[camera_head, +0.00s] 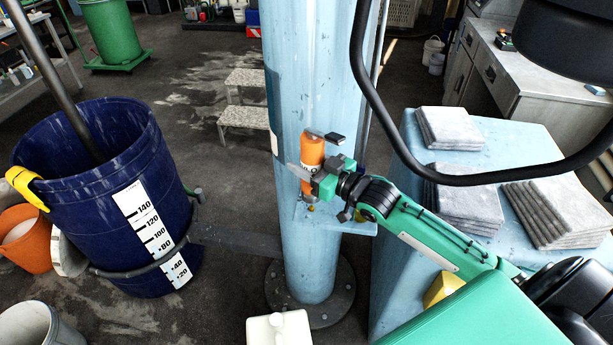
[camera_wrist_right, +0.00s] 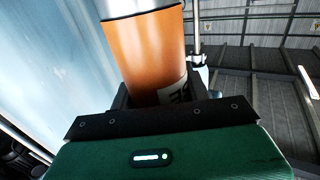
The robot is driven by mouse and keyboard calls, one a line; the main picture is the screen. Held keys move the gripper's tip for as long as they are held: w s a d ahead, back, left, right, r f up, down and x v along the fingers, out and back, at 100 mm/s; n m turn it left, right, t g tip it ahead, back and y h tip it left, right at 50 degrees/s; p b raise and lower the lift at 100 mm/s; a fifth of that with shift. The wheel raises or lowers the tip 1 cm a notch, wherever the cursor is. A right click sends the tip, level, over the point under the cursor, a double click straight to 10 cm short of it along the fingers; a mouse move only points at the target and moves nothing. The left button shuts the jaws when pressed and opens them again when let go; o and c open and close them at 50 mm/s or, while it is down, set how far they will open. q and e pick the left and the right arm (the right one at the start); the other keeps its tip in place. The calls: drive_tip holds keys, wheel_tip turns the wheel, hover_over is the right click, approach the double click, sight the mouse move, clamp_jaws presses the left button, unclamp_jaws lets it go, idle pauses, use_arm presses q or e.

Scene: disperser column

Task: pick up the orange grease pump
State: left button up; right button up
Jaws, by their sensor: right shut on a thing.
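The orange grease pump (camera_head: 313,152) is upright against the pale blue column (camera_head: 308,70), above a small ledge on the column. It has a grey top with a dark lever and a white label with dark letters. My right gripper (camera_head: 309,177) comes from the right and is shut around the pump's lower body. In the right wrist view the orange pump body (camera_wrist_right: 148,55) stands between the fingers, with part of the label showing. Whether the pump's bottom touches the ledge (camera_head: 340,226) is hard to tell. My left gripper is not in view.
A dark blue barrel (camera_head: 100,200) with a white scale stands at the left. A pale blue table (camera_head: 480,140) with stacks of grey slabs (camera_head: 465,200) is at the right. A thick black hose (camera_head: 400,140) loops past the column. A white canister (camera_head: 278,330) stands in front.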

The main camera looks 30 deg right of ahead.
sight(306, 136)
wheel_tip(306, 136, up, 14)
drive_tip(key=shift+r+b, duration=0.15)
drive_tip(key=shift+b, duration=0.8)
drive_tip(key=f, duration=0.5)
drive_tip(key=w+f+p, duration=0.1)
drive_tip(key=f, duration=0.1)
drive_tip(key=shift+d+f, duration=0.2)
drive_tip(key=shift+f, duration=0.1)
drive_tip(key=f, duration=0.4)
drive_tip(key=s+f, duration=0.1)
drive_tip(key=f, duration=0.1)
drive_tip(key=shift+a+f, duration=0.15)
drive_tip(key=shift+f, duration=0.1)
drive_tip(key=shift+s+f, duration=0.1)
drive_tip(key=shift+f, duration=0.15)
drive_tip(key=shift+f+b, duration=0.9)
drive_tip(key=shift+f, duration=0.4)
drive_tip(key=shift+f, duration=0.6)
drive_tip(key=shift+f, duration=0.55)
idle(0.6)
